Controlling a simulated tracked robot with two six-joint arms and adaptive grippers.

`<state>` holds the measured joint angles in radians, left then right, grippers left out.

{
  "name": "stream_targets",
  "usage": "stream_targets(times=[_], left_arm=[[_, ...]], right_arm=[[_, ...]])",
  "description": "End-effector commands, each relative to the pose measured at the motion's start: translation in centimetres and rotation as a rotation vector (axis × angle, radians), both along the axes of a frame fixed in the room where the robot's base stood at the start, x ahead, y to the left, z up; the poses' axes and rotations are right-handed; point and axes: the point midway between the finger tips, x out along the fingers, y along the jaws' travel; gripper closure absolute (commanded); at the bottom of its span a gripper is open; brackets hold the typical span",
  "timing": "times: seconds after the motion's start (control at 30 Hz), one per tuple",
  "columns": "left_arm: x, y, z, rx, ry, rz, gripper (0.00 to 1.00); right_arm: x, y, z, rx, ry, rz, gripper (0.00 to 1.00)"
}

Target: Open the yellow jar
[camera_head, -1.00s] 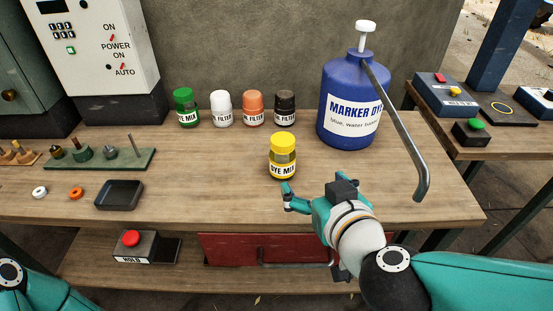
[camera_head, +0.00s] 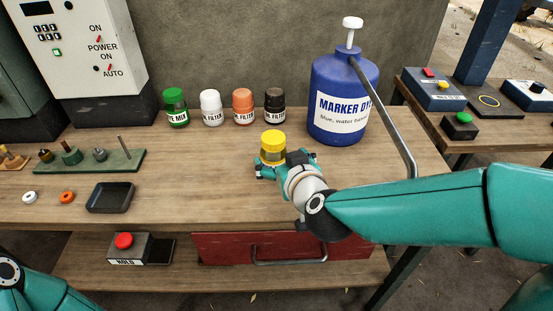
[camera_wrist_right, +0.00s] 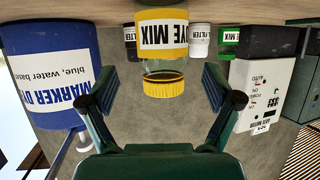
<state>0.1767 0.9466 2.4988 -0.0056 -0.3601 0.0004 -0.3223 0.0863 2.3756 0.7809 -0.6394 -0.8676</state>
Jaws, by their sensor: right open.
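The yellow jar (camera_head: 273,149) stands upright on the workbench with its yellow lid on. In the head view its label is hidden behind my right gripper (camera_head: 277,168). In the right wrist view, which is upside down, the jar's DYE MIX label (camera_wrist_right: 163,34) and ribbed lid (camera_wrist_right: 163,85) appear between the two spread fingers, with gaps on both sides.
Green (camera_head: 175,107), white (camera_head: 211,107), orange (camera_head: 243,106) and dark (camera_head: 275,105) jars stand behind. A black tray (camera_head: 110,197) lies left; the bench between is clear.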

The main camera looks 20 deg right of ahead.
Motion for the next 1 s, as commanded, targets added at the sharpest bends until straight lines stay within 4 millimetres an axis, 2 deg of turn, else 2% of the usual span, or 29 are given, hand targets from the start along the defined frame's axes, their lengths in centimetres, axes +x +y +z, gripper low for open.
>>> stream_targets(times=[0.3, 0.6, 1.0], left_arm=[[0.0, 0.0, -1.1, 0.000, 0.000, 0.000, 1.00], [0.0, 0.0, -1.1, 0.000, 0.000, 0.000, 1.00], [0.0, 0.0, -1.1, 0.000, 0.000, 0.000, 1.00]], right_arm=[[3.9, 0.3, -1.6, -0.001, 0.002, 0.000, 0.11], [4.4, 0.3, -1.6, 0.000, 0.000, 0.000, 0.11], [4.4, 0.3, -1.6, 0.000, 0.000, 0.001, 0.76]])
